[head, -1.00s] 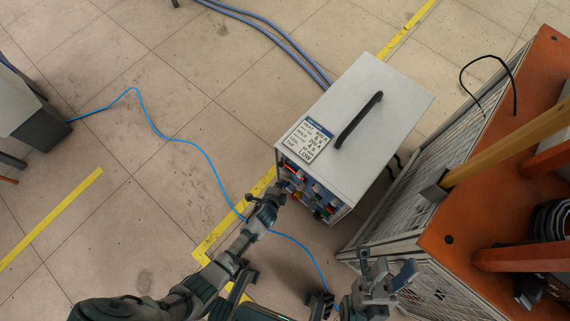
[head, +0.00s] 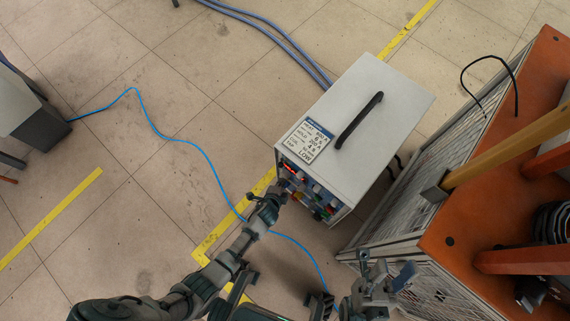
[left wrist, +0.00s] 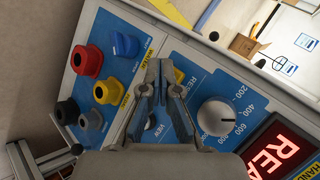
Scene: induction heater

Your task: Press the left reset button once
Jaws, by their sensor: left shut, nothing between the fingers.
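The induction heater is a pale grey box (head: 375,105) with a blue control panel, seen edge-on in the head view. In the left wrist view the blue panel (left wrist: 205,75) fills the middle, tilted. My left gripper (head: 286,187) is at the panel's left part. In the left wrist view its fingertips (left wrist: 161,64) are together and empty, in front of the panel by partly covered lettering. A yellow part (left wrist: 180,76) shows just right of the fingertips. The left reset button cannot be made out clearly; the fingers may cover it. My right gripper (head: 386,272) is open and empty, lower right.
An orange-topped caged bench (head: 470,220) stands right of the heater. A blue cable (head: 205,160) lies on the floor.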

